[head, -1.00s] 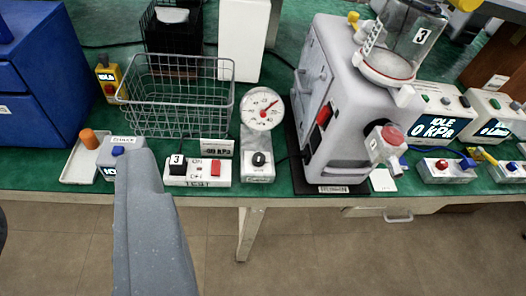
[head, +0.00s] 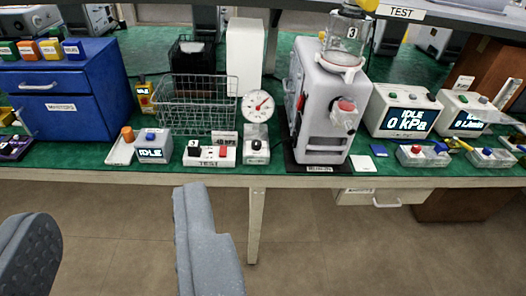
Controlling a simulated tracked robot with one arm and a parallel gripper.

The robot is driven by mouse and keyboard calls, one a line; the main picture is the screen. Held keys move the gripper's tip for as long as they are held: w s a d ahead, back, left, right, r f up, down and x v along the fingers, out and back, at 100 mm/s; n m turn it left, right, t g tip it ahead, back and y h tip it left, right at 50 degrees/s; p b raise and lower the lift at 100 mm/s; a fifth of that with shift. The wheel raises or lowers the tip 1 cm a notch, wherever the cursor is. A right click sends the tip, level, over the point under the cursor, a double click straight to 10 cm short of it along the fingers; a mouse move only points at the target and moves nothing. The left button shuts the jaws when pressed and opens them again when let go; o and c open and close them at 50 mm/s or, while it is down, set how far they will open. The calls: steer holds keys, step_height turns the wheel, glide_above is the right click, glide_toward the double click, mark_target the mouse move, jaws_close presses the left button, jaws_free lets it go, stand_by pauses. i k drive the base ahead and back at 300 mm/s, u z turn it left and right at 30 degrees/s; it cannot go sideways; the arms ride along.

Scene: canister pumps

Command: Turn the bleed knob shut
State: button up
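A black knob (head: 256,145) sits on a small pale box (head: 256,157) near the front edge of the green bench; it looks like the bleed knob, but its label is too small to read. A round white gauge (head: 258,106) with a red needle stands directly above it. The needle points to the upper right. How far the knob is turned cannot be told. No gripper fingers show; only grey parts of my own arm show, below and in front of the bench, apart from the knob.
Right stands a grey pump (head: 322,110) with a jar (head: 346,35) on top. A wire basket (head: 197,105) is behind.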

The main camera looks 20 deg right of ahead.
mark_target(256, 145)
steer(key=z, duration=0.2)
steer(key=i, duration=1.1)
steer(key=z, duration=0.35)
